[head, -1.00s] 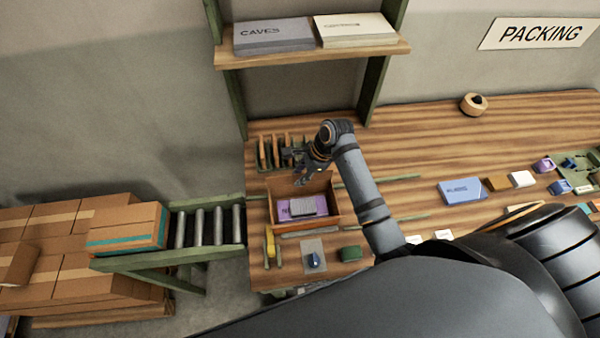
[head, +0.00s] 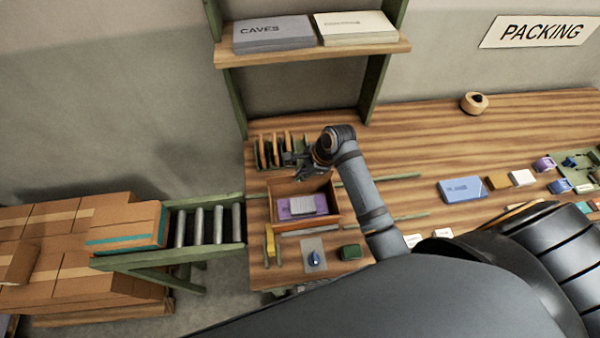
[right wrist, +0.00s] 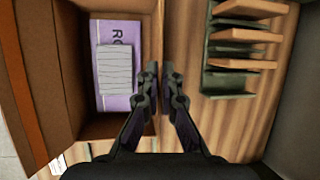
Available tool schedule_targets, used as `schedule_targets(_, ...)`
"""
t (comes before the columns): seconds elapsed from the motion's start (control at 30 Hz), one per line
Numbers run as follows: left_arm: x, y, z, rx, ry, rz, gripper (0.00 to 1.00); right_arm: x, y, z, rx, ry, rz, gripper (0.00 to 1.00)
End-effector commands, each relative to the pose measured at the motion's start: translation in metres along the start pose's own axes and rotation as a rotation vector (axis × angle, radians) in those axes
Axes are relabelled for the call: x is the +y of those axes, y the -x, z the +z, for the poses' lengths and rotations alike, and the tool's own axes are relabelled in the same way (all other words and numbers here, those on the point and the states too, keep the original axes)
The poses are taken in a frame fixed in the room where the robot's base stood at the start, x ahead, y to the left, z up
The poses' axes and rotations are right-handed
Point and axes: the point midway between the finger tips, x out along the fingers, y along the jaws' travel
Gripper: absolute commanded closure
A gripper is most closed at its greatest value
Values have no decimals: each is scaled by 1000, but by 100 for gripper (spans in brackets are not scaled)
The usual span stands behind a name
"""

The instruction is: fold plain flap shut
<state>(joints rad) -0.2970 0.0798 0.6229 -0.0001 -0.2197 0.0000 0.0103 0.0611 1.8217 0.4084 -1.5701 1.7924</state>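The open brown carton (head: 334,207) stands on the bench, with a purple item marked with letters (head: 284,209) and a grey-white ribbed stack (head: 308,204) inside. In the right wrist view a broad brown panel (right wrist: 40,75) runs along the carton's left side, and the opposite wall's edge passes under my fingers. I cannot tell which panel is the plain flap. My right gripper (head: 303,174) is at the carton's back edge; in the right wrist view its fingertips (right wrist: 159,72) are close together with a narrow gap, and nothing clearly held. My left gripper is not in view.
A rack of upright brown pieces (head: 280,150) stands just behind the carton. A yellow item (head: 269,243), a blue item on a grey pad (head: 314,258) and a green block (head: 350,252) lie in front. A roller conveyor (head: 208,225) adjoins at left.

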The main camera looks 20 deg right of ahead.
Motion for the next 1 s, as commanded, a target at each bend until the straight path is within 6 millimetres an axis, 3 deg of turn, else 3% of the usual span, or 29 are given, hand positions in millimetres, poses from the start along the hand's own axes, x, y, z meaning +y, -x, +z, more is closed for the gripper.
schedule_targets(0.6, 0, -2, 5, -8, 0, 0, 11, 25, -5, -2, -1, 159, -389, 100)
schedule_targets(1.0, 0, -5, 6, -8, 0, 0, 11, 29, -7, -3, -1, 202, -490, 100)
